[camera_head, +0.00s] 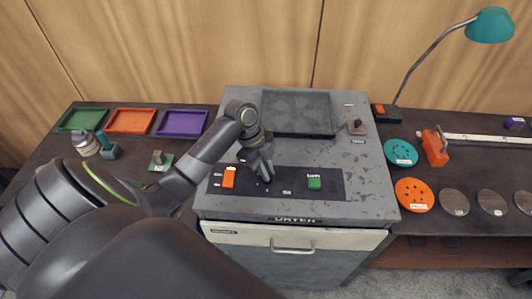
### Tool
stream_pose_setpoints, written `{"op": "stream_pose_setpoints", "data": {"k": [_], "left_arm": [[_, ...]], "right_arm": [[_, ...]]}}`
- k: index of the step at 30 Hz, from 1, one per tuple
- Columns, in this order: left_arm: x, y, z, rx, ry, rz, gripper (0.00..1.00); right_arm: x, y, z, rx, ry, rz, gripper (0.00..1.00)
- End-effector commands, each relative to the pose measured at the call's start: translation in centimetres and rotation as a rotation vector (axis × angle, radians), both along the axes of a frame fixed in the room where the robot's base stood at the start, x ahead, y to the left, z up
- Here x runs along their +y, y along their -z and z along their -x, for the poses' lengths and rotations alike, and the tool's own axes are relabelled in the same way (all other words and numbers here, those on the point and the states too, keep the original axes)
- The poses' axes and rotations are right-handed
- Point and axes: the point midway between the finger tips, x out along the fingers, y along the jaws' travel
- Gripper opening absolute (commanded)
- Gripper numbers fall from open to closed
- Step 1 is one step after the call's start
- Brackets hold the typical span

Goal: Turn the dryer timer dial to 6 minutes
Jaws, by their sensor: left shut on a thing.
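The dryer (285,245) is a grey, worn cabinet with "DRYER" lettering on its front edge and a black control panel (285,195) on its sloped top. My left gripper (264,176) reaches down onto this panel, between the orange switch and the green button. It is shut on the timer dial, which the fingers hide almost wholly. Small white marks show around the fingertips, but I cannot read the dial's setting. My right gripper is not in view.
The panel has an orange switch (229,177) left of my gripper and a green button (314,183) on its right. A small knob (356,127) is at the top right. Trays (131,121) lie left; discs (414,195) and a lamp (489,26) are right.

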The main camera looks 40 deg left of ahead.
Motion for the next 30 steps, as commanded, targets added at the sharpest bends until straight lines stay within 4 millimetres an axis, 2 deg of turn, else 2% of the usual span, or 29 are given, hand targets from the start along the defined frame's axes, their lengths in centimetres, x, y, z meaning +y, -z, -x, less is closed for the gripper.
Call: {"op": "stream_pose_setpoints", "data": {"k": [14, 15, 19, 30], "left_arm": [[0.01, -0.06, -0.07, -0.002, 0.013, -0.001, 0.0], [0.01, -0.06, -0.07, -0.002, 0.013, -0.001, 0.17], [0.01, -0.04, -0.05, -0.001, 0.013, -0.001, 0.34], [0.22, -0.35, -0.05, -0.001, 0.011, -0.002, 0.35]], "right_arm": [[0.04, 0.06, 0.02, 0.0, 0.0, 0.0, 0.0], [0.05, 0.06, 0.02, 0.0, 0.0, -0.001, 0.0], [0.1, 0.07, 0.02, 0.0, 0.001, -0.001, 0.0], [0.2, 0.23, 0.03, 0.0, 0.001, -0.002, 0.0]]}}
